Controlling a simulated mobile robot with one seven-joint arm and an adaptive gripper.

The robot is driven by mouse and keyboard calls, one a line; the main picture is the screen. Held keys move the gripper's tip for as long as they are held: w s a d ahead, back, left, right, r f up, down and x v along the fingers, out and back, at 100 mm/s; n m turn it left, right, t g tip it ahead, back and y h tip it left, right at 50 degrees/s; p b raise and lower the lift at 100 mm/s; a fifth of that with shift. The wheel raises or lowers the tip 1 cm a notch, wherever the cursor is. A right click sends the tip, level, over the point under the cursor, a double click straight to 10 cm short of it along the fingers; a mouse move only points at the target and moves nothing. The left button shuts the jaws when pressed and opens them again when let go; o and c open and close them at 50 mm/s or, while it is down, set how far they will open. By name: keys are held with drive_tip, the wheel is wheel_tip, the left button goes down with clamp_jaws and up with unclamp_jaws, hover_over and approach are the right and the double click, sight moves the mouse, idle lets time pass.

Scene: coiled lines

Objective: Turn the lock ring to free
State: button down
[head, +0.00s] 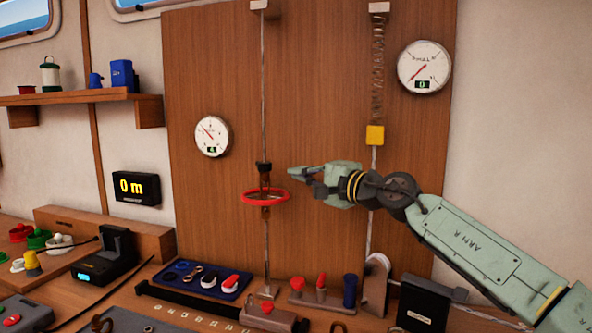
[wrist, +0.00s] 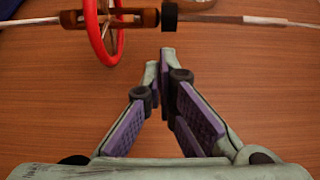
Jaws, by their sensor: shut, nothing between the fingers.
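A red ring (head: 265,197) sits around a brown spindle on a thin vertical rod (head: 264,100) in front of the wooden panel. A black collar (head: 263,168) is on the same rod just above it. No label shows which of the two is the lock ring. In the wrist view the red ring (wrist: 95,32) is at upper left and the black collar (wrist: 169,16) is at top centre. My gripper (head: 291,173) is just right of the rod, near the collar's height, apart from both. Its fingertips (wrist: 160,58) are together, with nothing held.
Round gauges (head: 212,136) hang on the panel. A spring with a yellow block (head: 375,135) hangs on another rod, behind my arm. A blue tray (head: 207,278) and a stand with red and blue pegs (head: 321,288) are on the bench below. A display (head: 137,187) reads 0 m.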

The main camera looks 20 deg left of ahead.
sight(278, 168)
drive_tip(key=p+x, duration=0.3)
drive_tip(key=x, duration=0.5)
drive_tip(key=shift+a, duration=0.1)
